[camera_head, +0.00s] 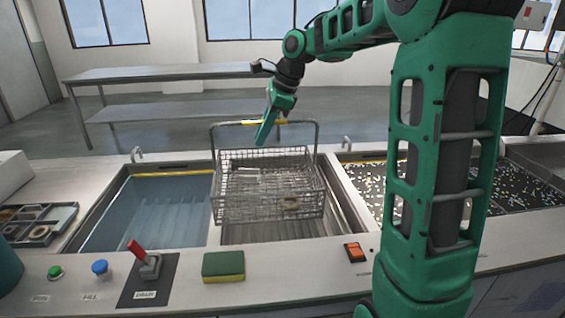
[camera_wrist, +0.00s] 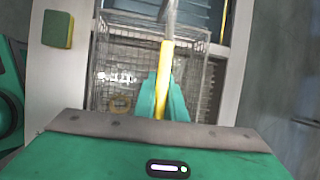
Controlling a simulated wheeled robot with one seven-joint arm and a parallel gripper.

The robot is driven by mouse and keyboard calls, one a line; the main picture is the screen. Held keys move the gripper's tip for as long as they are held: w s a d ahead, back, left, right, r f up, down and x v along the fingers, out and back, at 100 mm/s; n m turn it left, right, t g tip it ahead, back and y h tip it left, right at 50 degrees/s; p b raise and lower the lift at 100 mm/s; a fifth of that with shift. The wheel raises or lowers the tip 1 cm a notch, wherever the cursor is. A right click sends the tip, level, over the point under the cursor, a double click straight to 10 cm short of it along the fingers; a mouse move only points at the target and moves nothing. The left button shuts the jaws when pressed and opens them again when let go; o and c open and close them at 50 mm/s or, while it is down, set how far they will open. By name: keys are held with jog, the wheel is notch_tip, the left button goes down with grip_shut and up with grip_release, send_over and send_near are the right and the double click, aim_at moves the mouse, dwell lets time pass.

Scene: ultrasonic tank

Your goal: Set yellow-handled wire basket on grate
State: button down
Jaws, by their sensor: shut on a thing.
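The wire basket (camera_head: 266,190) hangs from its raised handle, with metal parts lying inside it. The handle's yellow grip (camera_head: 248,122) is held in my gripper (camera_head: 268,128), whose fingers are shut around it. In the wrist view the yellow grip (camera_wrist: 166,75) runs between my green fingers (camera_wrist: 155,98), with the basket (camera_wrist: 120,60) below. The basket is over the grate (camera_head: 275,233) in the middle bay. Whether its underside touches the grate or is just above it I cannot tell.
A water tank (camera_head: 150,213) with a yellow rim lies left of the grate. A bay of pellets (camera_head: 370,180) lies right. On the front ledge are a red lever (camera_head: 142,254), a green sponge (camera_head: 223,266), buttons (camera_head: 100,268) and an orange switch (camera_head: 355,251). A parts tray (camera_head: 62,222) sits far left.

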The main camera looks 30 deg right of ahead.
jog(key=s+d+f, duration=0.1)
jog(key=d+f, duration=0.5)
jog(key=f, duration=0.1)
jog(key=shift+s+d+f, duration=0.25)
jog(key=shift+d+f, duration=0.05)
jog(key=shift+f, duration=0.1)
jog(key=c, duration=1.8)
grip_release()
